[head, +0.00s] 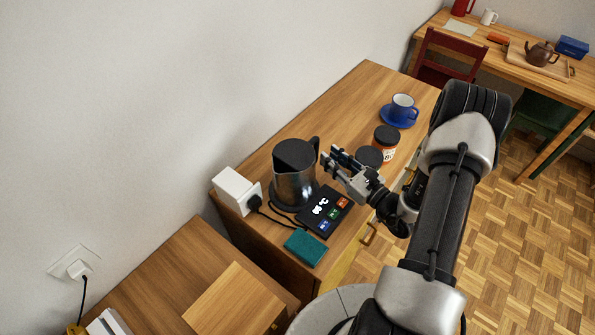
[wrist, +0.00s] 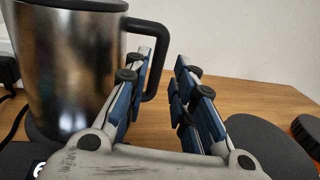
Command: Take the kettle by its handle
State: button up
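The kettle (head: 295,185) is a steel jug with a dark lid and a black handle (head: 315,148). It stands upright on the wooden cabinet top near the wall. The wrist view shows its steel body (wrist: 70,70) at the left, with the handle (wrist: 158,65) reaching toward the middle. My gripper (head: 329,157) is just right of the kettle, fingers pointing toward the handle. In the wrist view the fingers of my gripper (wrist: 167,65) are apart and empty. The handle's outer bar shows between the fingertips, nearer the left finger; whether they touch is unclear.
A black box with coloured patches (head: 325,211), a teal block (head: 305,247) and a white box with a plug (head: 237,190) sit near the kettle. Dark-lidded jars (head: 386,140) and a blue cup (head: 403,106) stand beyond my gripper. A teapot (head: 541,53) is on the far table.

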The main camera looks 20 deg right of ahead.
aim_at(318, 148)
jog(key=b+x, duration=0.1)
jog(key=x, duration=0.6)
jog(key=shift+a+f, duration=0.1)
jog(key=shift+f, duration=0.05)
jog(key=shift+c, duration=0.3)
grip_shut()
dwell(0.5)
